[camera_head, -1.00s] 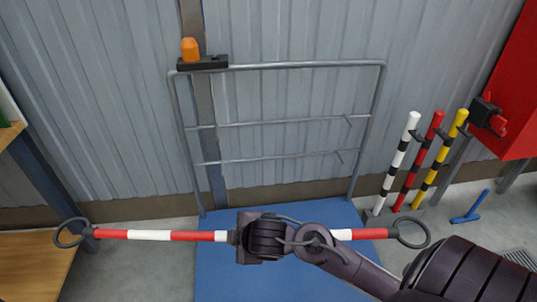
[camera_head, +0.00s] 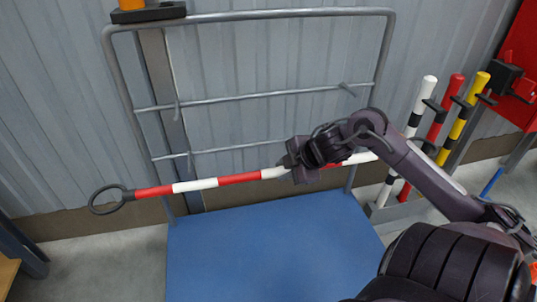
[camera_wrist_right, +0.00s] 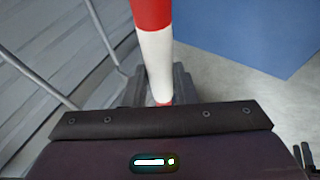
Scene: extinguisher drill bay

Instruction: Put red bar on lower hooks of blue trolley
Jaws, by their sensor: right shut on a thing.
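The red-and-white striped bar (camera_head: 200,185) has a dark ring (camera_head: 107,199) at its left end; its right end is hidden behind my arm. My right gripper (camera_head: 287,168) is shut on the bar near its middle. In the right wrist view the bar (camera_wrist_right: 155,55) runs up from between the fingers (camera_wrist_right: 158,92). The bar hangs in front of the frame, its left side slightly lower. The blue trolley (camera_head: 265,245) has a grey tube frame. The lower right hook is hidden behind my gripper.
White-black, red-black and yellow-black posts (camera_head: 462,120) stand right of the trolley, close behind my right arm. A red cabinet (camera_head: 515,65) is at the far right. An orange lamp on a black base (camera_head: 148,13) sits at the frame's top left. A corrugated wall is behind.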

